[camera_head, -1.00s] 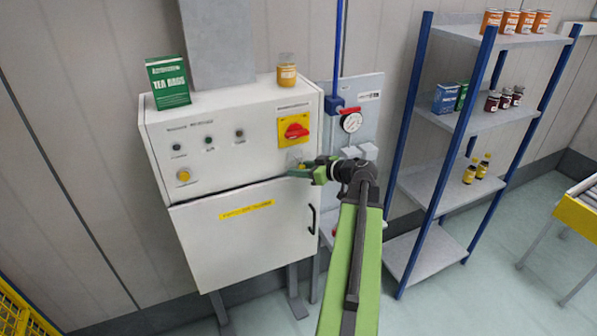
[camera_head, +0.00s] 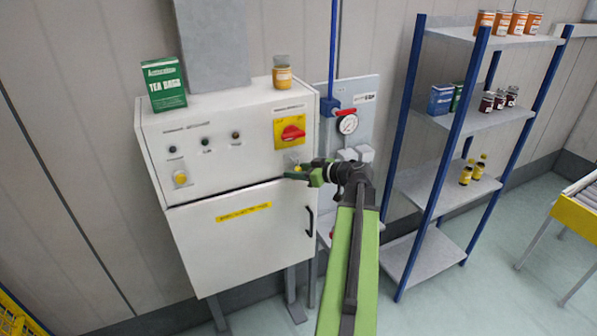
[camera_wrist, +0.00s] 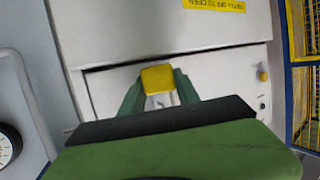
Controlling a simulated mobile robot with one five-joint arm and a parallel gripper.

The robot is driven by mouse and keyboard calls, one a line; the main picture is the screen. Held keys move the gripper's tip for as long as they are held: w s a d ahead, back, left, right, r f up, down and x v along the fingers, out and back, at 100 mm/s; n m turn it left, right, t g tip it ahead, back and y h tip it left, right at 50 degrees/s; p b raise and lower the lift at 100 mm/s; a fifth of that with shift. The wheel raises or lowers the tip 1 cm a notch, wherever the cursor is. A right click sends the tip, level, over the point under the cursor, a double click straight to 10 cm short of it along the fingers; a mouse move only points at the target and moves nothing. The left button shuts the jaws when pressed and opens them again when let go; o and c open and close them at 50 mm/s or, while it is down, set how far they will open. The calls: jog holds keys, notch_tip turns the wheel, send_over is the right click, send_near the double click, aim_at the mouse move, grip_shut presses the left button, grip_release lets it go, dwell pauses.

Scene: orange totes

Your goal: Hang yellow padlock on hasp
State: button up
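The yellow padlock (camera_wrist: 158,77) sits between the two green fingers of my gripper (camera_wrist: 159,88) in the wrist view, with a pale metal shackle beside its body. My gripper (camera_head: 291,176) appears shut on it. In the head view the gripper is at the right part of the white cabinet's front, below the red rotary switch (camera_head: 292,132), close to the seam above the door. A small pale and yellowish spot shows just above the fingers; I cannot tell whether it is padlock or hasp. The hasp cannot be made out clearly, and I cannot tell whether the shackle touches it.
The white cabinet (camera_head: 240,240) has a dark door handle (camera_head: 310,221). A green tea box (camera_head: 164,84) and a jar (camera_head: 282,73) stand on top. A gauge panel (camera_head: 364,99) and a blue-framed shelf (camera_head: 440,170) stand to the right.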

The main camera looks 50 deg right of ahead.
jog(key=shift+o, duration=0.9)
jog(key=shift+w+f, duration=0.1)
jog(key=shift+f, duration=0.05)
jog(key=shift+s, duration=0.2)
jog(key=p+v, duration=0.6)
jog(key=v, duration=1.1)
jog(key=shift+r, duration=0.2)
jog(key=shift+s, duration=0.1)
